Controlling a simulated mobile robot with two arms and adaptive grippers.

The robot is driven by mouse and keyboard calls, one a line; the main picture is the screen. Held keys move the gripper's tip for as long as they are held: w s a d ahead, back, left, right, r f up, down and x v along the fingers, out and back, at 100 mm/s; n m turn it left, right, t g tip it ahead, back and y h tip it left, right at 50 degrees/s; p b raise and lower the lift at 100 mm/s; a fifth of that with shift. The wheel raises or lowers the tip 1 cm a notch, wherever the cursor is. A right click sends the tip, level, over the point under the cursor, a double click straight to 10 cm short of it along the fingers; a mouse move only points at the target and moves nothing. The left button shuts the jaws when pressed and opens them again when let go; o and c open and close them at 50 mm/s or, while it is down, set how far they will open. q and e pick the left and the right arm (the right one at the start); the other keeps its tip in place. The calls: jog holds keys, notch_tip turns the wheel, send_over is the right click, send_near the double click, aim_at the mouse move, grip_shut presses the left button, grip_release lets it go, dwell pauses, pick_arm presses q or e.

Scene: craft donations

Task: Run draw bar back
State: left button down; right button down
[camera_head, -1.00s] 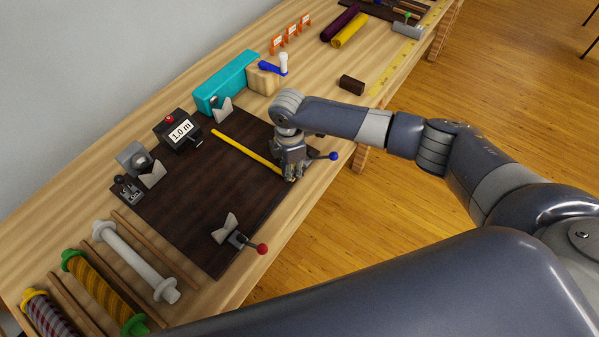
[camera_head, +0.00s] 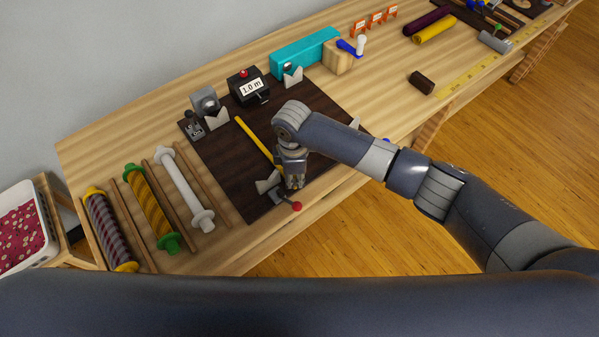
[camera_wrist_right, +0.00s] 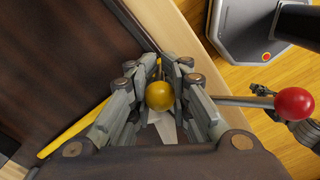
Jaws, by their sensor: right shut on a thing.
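The draw bar is a yellow rod (camera_head: 254,138) lying across a dark brown board (camera_head: 235,190). Its near end is hidden by my right gripper (camera_head: 293,183). In the right wrist view, my right gripper (camera_wrist_right: 160,95) is shut on the bar's round yellow knob (camera_wrist_right: 160,96). The yellow rod (camera_wrist_right: 75,130) also shows there, left of the fingers.
A black meter reading 1.0 m (camera_head: 248,87) and a grey clamp (camera_head: 205,101) stand at the board's back edge. A blue-knobbed lever is mostly hidden behind my right arm. Several spools (camera_head: 182,188) lie left. A teal box (camera_head: 306,52) stands behind.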

jog(key=shift+s+a, duration=0.15)
jog(key=shift+a, duration=0.05)
jog(key=c, duration=1.4)
grip_release()
jog(key=shift+s, duration=0.2)
jog(key=shift+w+a, duration=0.1)
jog(key=shift+w, duration=0.15)
jog(key=shift+r, duration=0.5)
pick_arm(q)
jog(key=shift+s+a+f, duration=0.1)
jog(key=shift+s, duration=0.6)
pick_arm(e)
notch_tip(320, 180, up, 11)
jog(key=shift+f, duration=0.1)
